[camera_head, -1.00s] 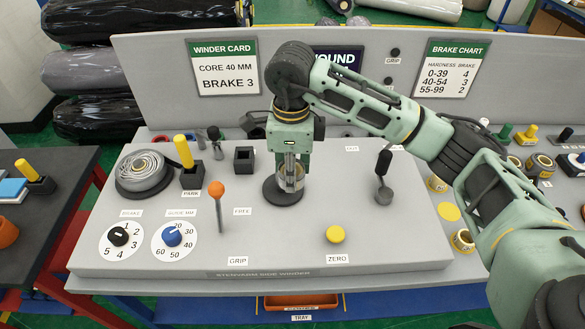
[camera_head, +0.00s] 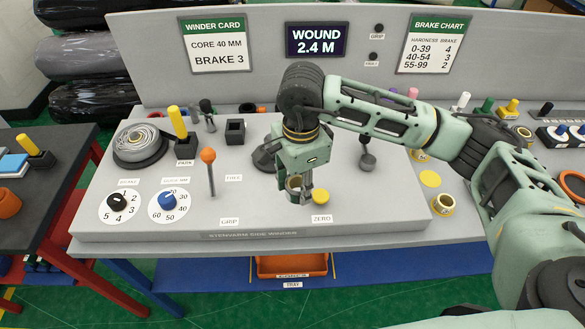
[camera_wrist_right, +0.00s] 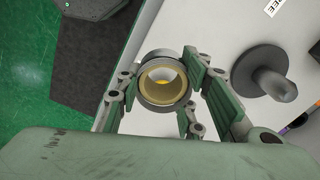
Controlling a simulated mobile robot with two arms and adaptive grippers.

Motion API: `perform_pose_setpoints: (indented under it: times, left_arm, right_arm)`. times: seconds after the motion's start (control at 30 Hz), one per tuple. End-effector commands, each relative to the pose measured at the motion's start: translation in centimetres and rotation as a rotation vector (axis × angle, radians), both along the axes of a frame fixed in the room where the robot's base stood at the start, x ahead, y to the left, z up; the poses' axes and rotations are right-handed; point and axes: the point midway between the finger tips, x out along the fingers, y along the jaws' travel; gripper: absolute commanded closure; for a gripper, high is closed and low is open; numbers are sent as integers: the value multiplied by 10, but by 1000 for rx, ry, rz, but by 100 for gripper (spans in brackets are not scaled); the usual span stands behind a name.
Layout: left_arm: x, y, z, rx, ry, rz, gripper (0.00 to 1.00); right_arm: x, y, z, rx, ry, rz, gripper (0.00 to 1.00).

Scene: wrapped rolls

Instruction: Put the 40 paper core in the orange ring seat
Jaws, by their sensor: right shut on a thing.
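My right gripper (camera_head: 301,192) is shut on a paper core (camera_head: 293,184) and holds it above the front of the grey winder, left of the yellow ZERO button (camera_head: 321,196). In the right wrist view the core (camera_wrist_right: 148,86) has a tan inside and a dark grey outer layer, with green fingers on both sides. Its size mark is not readable. One orange round piece (camera_head: 8,203) is at the left edge on the dark table; another (camera_head: 573,184) is at the right edge, partly hidden. I cannot tell which is the ring seat. My left gripper is out of view.
The winder (camera_head: 130,229) carries a film roll (camera_head: 142,143), an orange-knobbed lever (camera_head: 209,157), a dark spindle base (camera_head: 263,158) and dials. Tan cores (camera_head: 443,203) stand to the right. An orange tray (camera_head: 292,265) hangs below. The back panel shows WOUND 2.4 M.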

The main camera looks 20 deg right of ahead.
Motion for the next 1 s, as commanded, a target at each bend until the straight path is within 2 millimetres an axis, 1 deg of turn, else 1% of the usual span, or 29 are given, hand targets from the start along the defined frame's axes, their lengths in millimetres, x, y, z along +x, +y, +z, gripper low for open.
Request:
perform_pose_setpoints:
  times: [0.17, 0.27, 0.3, 0.4, 0.5, 0.83, 0.9, 1.0]
  left_arm:
    - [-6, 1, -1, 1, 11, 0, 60]
    - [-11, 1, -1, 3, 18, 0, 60]
    - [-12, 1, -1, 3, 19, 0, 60]
    - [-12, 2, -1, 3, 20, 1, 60]
    - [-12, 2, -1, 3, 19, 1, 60]
    - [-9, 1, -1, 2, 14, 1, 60]
    - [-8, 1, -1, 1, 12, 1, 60]
    - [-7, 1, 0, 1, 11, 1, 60]
  right_arm:
    - [-29, -8, -25, -1, 3, 298, 92]
    - [-51, -14, -43, 1, 4, 530, 92]
    - [-60, -16, -51, 2, 6, 632, 92]
    - [-80, -20, -68, 4, 4, 857, 92]
    - [-95, -24, -81, 5, 3, 1037, 92]
    - [-134, -33, -115, 8, 3, 1476, 92]
    - [-132, -28, -114, 10, -6, 1472, 92]
    - [-131, -25, -113, 10, -9, 1478, 92]
